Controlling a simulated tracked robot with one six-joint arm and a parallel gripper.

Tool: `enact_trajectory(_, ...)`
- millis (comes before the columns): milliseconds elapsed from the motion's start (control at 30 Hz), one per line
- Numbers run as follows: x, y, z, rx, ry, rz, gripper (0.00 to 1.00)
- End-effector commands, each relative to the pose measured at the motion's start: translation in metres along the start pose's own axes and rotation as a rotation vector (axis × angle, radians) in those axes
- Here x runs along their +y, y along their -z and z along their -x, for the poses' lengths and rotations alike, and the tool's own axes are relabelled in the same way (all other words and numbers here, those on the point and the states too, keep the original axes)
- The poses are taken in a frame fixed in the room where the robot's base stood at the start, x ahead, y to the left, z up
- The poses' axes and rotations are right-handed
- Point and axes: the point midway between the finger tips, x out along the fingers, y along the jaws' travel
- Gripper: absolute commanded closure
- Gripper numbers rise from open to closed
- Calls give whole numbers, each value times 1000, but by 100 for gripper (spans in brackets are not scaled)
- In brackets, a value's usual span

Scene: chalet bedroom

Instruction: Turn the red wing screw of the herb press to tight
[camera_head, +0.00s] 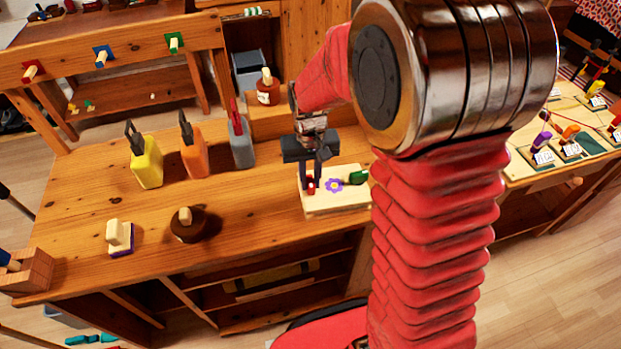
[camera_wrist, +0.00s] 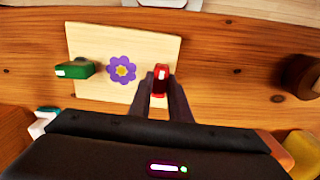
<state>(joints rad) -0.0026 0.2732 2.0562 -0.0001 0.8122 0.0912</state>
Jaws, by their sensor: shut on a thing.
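The herb press (camera_head: 335,202) is a pale wooden board with a purple flower on it, lying on the wooden bench. Its red wing screw (camera_head: 311,187) is at the left end in the head view, and it also shows between my fingertips in the wrist view (camera_wrist: 160,76).
Yellow (camera_head: 146,163), orange (camera_head: 192,150) and grey (camera_head: 240,138) bottles stand left of the press. A dark round item (camera_head: 188,226) and a small block (camera_head: 119,237) are nearer the front edge. A brown jar (camera_head: 267,88) stands behind. Bare bench lies left of the press.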

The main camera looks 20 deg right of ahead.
Motion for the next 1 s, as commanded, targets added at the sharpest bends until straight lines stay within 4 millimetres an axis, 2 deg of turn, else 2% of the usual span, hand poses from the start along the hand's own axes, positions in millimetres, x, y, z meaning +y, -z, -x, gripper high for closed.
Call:
enact_trajectory(433, 0, 0, 1, 1, 0, -12, 100)
enact_trajectory(467, 0, 0, 1, 1, 0, -12, 81)
enact_trajectory(700, 0, 0, 0, 0, 0, -11, 64)
enact_trajectory(1000, 0, 0, 2, 1, 0, -11, 64)
